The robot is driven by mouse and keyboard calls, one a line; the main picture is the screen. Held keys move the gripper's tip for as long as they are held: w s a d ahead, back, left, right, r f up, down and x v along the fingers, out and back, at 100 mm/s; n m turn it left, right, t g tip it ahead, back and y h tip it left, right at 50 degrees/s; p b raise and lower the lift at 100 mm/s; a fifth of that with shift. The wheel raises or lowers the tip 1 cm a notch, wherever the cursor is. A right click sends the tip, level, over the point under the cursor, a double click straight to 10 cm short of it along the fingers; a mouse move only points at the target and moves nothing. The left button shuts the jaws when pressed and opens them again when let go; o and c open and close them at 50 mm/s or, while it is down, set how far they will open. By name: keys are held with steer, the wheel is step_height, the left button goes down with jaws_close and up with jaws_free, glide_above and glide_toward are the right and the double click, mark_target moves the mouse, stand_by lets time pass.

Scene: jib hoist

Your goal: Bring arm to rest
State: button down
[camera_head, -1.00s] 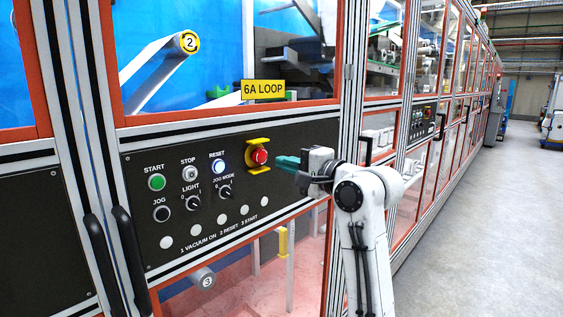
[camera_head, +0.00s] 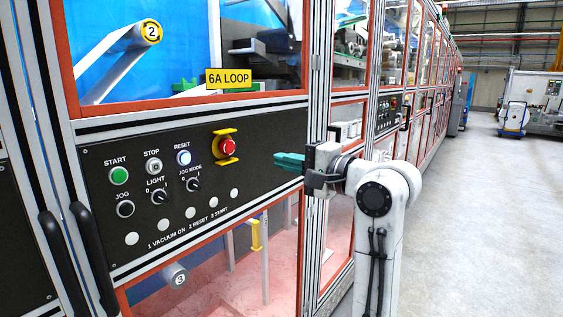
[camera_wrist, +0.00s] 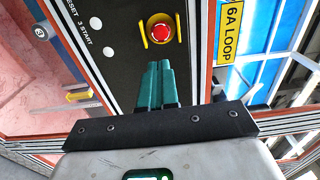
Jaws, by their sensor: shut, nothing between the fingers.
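My gripper (camera_head: 278,160) has teal fingers, shut and empty. In the head view it stands in front of the right end of the black control panel (camera_head: 265,125), to the right of the red emergency stop button (camera_head: 226,147) and apart from it. My arm is bent, with the gripper pointing left. In the wrist view the shut fingers (camera_wrist: 157,68) point up the picture toward the red button (camera_wrist: 162,31) in its yellow guard, with a gap between them.
The panel carries a green START button (camera_head: 119,176), a RESET button (camera_head: 184,158) and several other controls. Black door handles (camera_head: 92,258) stick out at the left. A silver frame post (camera_head: 319,60) stands close behind my gripper. Open floor (camera_head: 480,220) lies to the right.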

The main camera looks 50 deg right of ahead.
steer(key=shift+f, duration=0.1)
steer(key=s+a+f+n+g, duration=0.1)
steer(key=a+f+n+g, duration=0.2)
steer(key=f, duration=0.7)
steer(key=s+a+f+n+g, duration=0.15)
steer(key=a+f, duration=0.25)
steer(key=f, duration=0.6)
steer(key=s+a+f+n+g, duration=0.1)
steer(key=a+f+n+g, duration=0.2)
steer(key=f, duration=0.7)
steer(key=s+a+f+n+g, duration=0.4)
steer(key=s+f+n, duration=0.1)
steer(key=s+f, duration=0.5)
steer(key=s+a+f+n+g, duration=0.4)
steer(key=s+f, duration=0.5)
steer(key=s, duration=0.5)
steer(key=shift+f+n+g+h, duration=0.35)
steer(key=shift+n+g+h, duration=0.1)
steer(key=shift+g, duration=0.3)
